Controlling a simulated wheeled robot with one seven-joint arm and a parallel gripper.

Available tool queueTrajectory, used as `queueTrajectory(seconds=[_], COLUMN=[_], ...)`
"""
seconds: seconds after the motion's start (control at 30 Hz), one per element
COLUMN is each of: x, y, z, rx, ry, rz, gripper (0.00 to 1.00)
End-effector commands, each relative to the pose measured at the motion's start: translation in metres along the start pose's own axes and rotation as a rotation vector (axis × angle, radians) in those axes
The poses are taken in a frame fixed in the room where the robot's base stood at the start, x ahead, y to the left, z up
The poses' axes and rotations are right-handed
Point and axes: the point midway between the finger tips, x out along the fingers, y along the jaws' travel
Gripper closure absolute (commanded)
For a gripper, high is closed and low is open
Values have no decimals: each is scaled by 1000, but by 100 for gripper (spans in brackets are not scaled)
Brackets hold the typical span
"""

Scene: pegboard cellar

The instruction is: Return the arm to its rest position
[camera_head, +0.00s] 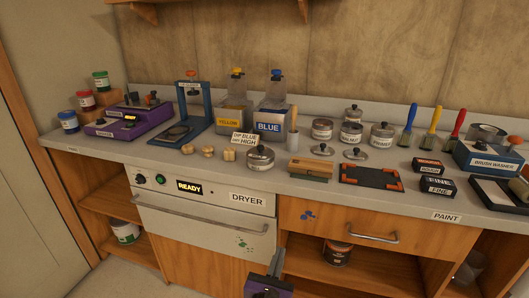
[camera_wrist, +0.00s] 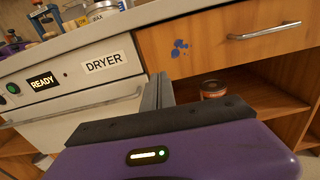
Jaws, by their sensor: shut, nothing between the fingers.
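My gripper (camera_head: 275,264) shows at the bottom centre of the head view, in front of the cabinet and below the counter's front edge. Its fingers are together with nothing between them. In the wrist view, the gripper's fingers (camera_wrist: 158,92) point up past the purple wrist housing, toward the cabinet front between the dryer (camera_wrist: 75,85) and the open shelf. The gripper appears apart from the cabinet and touches nothing that I can see. Most of my arm is out of view.
The counter (camera_head: 215,150) holds yellow and blue bottles, jars, brushes, a brush washer (camera_head: 490,158) and a purple device (camera_head: 130,117). Below it are the dryer front (camera_head: 205,205) with its handle, a drawer handle (camera_head: 375,238), and open shelves with a dark can (camera_head: 337,253).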

Motion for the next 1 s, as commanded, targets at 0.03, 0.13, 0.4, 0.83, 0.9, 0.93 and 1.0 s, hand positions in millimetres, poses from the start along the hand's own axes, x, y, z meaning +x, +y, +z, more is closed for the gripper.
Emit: queueTrajectory(seconds=[0.03,0.13,0.4,0.83,0.9,0.93,1.0], x=[0,0,-32,-160,-181,-190,-211], y=[3,17,44,-22,-41,-50,-71], z=[-1,-3,-6,-8,2,7,20], rx=[35,179,811,1876,2040,2107,2259], ry=[3,35,238,631,667,681,705], rz=[13,65,209,175,148,135,106], gripper=[100,100,100,100,100,100,100])
